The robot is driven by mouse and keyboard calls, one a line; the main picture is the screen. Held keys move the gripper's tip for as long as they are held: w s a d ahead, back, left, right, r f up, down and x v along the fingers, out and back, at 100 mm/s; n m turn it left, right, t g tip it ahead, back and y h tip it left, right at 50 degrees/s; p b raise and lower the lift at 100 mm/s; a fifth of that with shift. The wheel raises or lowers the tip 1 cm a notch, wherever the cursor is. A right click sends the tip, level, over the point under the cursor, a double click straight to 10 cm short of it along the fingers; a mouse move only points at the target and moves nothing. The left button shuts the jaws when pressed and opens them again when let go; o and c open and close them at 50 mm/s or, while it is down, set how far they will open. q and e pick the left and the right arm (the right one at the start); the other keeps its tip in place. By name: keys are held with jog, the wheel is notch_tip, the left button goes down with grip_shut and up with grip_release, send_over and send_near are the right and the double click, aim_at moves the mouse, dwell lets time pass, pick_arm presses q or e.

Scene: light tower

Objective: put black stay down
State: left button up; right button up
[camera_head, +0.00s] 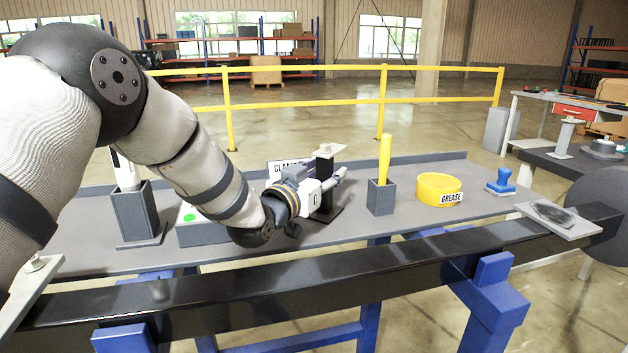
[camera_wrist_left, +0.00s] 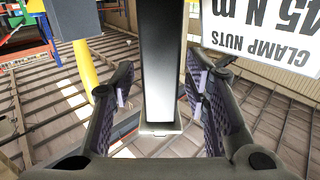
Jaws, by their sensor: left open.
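The black stay (camera_head: 327,200) stands upright on the grey bench, with a dark foot and a light top plate. My left gripper (camera_head: 335,180) reaches it from the left, with its fingers at the height of the post. In the left wrist view a dark-edged post (camera_wrist_left: 160,60) with a shiny face, apparently the stay, stands between the open fingers of my left gripper (camera_wrist_left: 160,88). Gaps show on both sides of the post, so the fingers look apart from it. My right gripper is not in view.
A grey holder (camera_head: 381,197) with a yellow stick, a yellow grease tub (camera_head: 438,188) and a blue stamp-like tool (camera_head: 500,182) stand to the right. A clamp nuts sign (camera_wrist_left: 262,35) is close by. A long black beam (camera_head: 290,290) runs along the bench's front.

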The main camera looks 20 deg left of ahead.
pick_arm(q)
jog(key=s, duration=0.3)
jog(key=s+a+p, duration=0.1)
jog(key=s, duration=0.3)
jog(key=s+a, duration=0.1)
jog(key=s, duration=0.2)
jog(key=shift+s+r, duration=0.1)
jog(key=shift+s, duration=0.05)
jog(key=shift+s+a, duration=0.15)
jog(key=shift+s, duration=0.4)
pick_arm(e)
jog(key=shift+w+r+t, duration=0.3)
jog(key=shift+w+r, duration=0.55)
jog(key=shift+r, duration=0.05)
